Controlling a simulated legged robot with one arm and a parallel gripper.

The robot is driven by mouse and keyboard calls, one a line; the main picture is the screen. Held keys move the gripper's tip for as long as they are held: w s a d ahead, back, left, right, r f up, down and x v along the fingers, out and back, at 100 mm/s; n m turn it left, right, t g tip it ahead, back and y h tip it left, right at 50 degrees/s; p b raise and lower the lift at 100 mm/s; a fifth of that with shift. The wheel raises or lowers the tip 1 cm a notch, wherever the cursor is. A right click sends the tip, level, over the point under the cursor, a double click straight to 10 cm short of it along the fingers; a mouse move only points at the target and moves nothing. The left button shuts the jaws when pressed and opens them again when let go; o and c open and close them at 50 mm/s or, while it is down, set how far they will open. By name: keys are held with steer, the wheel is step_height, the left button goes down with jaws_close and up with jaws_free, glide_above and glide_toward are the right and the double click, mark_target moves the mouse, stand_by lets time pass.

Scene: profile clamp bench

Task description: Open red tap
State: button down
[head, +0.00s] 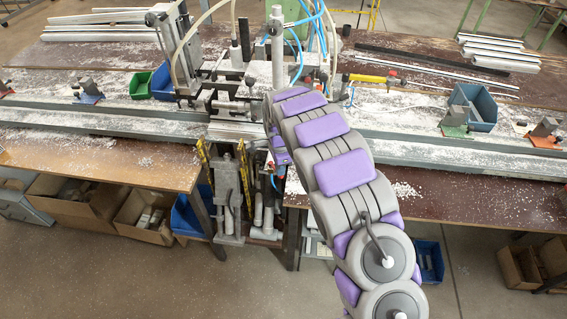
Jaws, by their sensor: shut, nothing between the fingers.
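A small red piece (392,74), which looks like the red tap, sits at the right end of a yellow fitting (367,78) on the bench, right of the central clamp machine. It is too small to tell how its handle is turned. My arm reaches up from the lower right to the middle of the bench and bends down in front of the machine. My gripper is hidden behind my own arm links. The visible part of the arm is left of the red piece and apart from it.
The clamp machine (188,50) stands mid-bench with blue and clear hoses. A blue bin (480,108) stands on the right of the bench, which is littered with white shavings. A long grey rail (440,153) runs along the front. Boxes lie under the bench.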

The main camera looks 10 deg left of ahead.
steer(key=shift+s+a+m, duration=0.35)
steer(key=shift+a+m, duration=0.05)
steer(key=shift+m, duration=0.6)
steer(key=shift+w, duration=0.1)
stand_by(0.6)
steer(key=shift+w, duration=0.75)
